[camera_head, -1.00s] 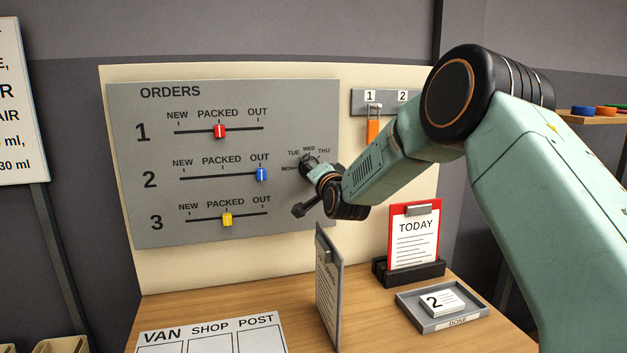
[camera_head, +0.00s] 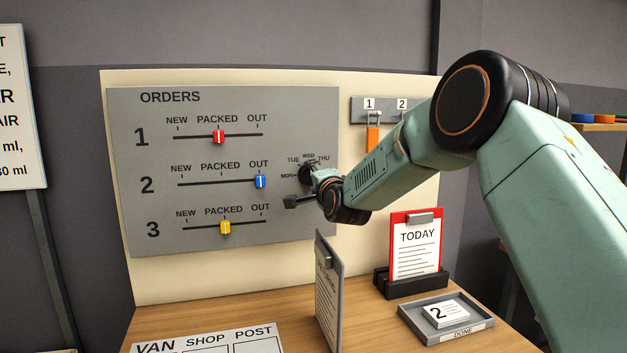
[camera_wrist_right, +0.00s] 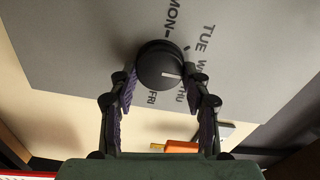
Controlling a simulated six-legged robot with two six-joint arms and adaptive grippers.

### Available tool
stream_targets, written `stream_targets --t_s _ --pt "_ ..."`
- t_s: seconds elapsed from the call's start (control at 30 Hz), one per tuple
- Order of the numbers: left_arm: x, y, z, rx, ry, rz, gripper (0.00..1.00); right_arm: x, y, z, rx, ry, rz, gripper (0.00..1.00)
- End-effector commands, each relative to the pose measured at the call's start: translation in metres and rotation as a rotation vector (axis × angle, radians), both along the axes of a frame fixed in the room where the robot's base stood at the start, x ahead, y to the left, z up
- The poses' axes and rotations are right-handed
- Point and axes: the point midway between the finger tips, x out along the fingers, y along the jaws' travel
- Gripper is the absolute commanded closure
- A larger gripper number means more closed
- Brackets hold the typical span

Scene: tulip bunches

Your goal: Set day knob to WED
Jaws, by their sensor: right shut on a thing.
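The day knob (camera_head: 306,172) is on the right side of the grey ORDERS panel (camera_head: 300,115), ringed by day labels. In the right wrist view the round black knob (camera_wrist_right: 158,58) has a white pointer line aimed right, toward the WED label (camera_wrist_right: 201,67), which is partly hidden by a finger. The MON, TUE, THU and FRI labels stand around it. My right gripper (camera_wrist_right: 160,80) has a finger on each side of the knob and is shut on it. In the head view this gripper (camera_head: 314,179) covers part of the knob. My left gripper is not in view.
Sliders with red (camera_head: 219,136), blue (camera_head: 261,181) and yellow (camera_head: 225,228) handles are left of the knob. An orange tag (camera_head: 372,139) hangs at upper right. A grey clipboard (camera_head: 328,290), red TODAY board (camera_head: 416,245) and DONE tray (camera_head: 462,334) stand below my arm.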

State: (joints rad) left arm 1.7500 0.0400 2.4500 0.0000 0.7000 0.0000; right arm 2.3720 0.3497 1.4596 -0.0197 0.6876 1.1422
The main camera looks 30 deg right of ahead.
Motion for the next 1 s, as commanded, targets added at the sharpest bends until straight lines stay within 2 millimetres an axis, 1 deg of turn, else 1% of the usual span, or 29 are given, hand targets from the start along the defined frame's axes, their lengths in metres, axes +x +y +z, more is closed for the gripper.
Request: stream_targets --t_s 0.27,0.3,0.53,0.87,1.0 --pt "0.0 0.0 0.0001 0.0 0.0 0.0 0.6 -0.0005 -0.001 -0.0018 0.003 0.003 -0.002 0.84" --pt "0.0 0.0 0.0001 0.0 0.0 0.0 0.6 -0.0005 -0.001 -0.0018 0.003 0.003 -0.002 0.49" --pt "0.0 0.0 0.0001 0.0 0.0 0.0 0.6 -0.0003 -0.0005 -0.0011 0.001 0.003 -0.001 0.29" --pt "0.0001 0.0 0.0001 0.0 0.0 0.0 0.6 -0.001 0.0 -0.0005 -0.001 0.001 0.0 0.29" --pt "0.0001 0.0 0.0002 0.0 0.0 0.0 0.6 -0.0091 0.0018 0.0004 0.0 0.001 0.0 0.29"
